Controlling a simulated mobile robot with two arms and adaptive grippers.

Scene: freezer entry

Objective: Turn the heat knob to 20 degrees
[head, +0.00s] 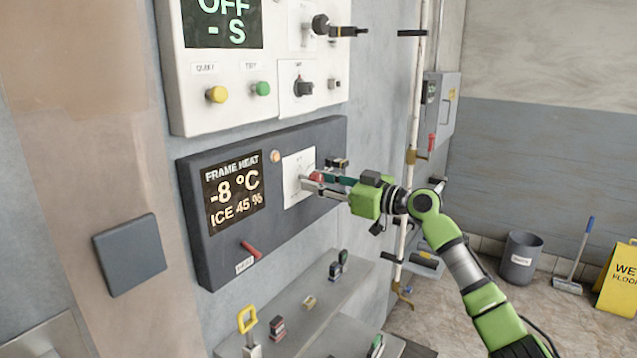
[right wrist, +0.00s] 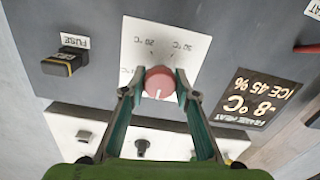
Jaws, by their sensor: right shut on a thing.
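The heat knob is a round red knob (right wrist: 160,82) on a white dial plate (right wrist: 190,38) in the right wrist view, which shows the panel upside down. A pale mark on the knob lies toward the picture's bottom. Printed degree marks, one looking like 20, sit above the knob there. My right gripper (right wrist: 157,92) is shut on the knob, one fingertip on each side. In the head view the knob (head: 309,183) is partly hidden by my right gripper (head: 318,186). The frame heat display (head: 235,192) reads -8 °C and ice 45 %. My left gripper is not in view.
The dark panel (head: 205,258) also carries a red lever (head: 251,249) and a fuse (right wrist: 65,61). A white control panel (head: 180,110) with knobs and buttons is above it. A shelf (head: 325,285) with small items juts out below.

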